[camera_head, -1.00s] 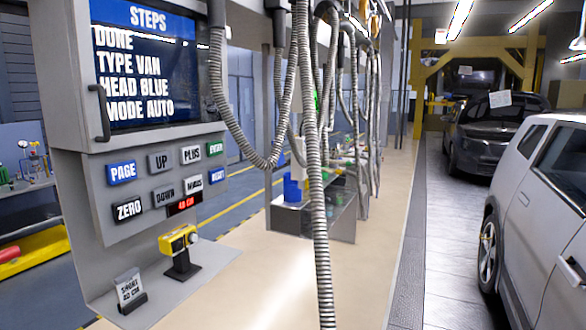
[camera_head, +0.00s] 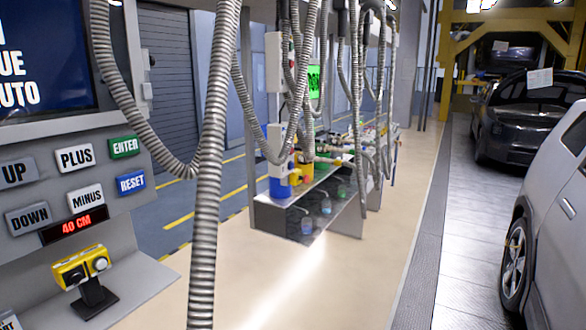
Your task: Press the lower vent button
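A control panel (camera_head: 107,222) stands at the left with labelled buttons: UP, PLUS (camera_head: 75,157), ENTER (camera_head: 124,147), DOWN, MINUS (camera_head: 86,198) and RESET (camera_head: 131,183). A red display (camera_head: 74,225) on it reads 40 CM. I see no button labelled as a vent button. Neither of my grippers is in view.
Grey corrugated hoses (camera_head: 209,200) hang in front of the panel and floor. A bench (camera_head: 300,215) with bottles and a blue container (camera_head: 280,187) stands in the middle. A silver car (camera_head: 555,215) is at the right. Beige floor (camera_head: 370,260) between is clear.

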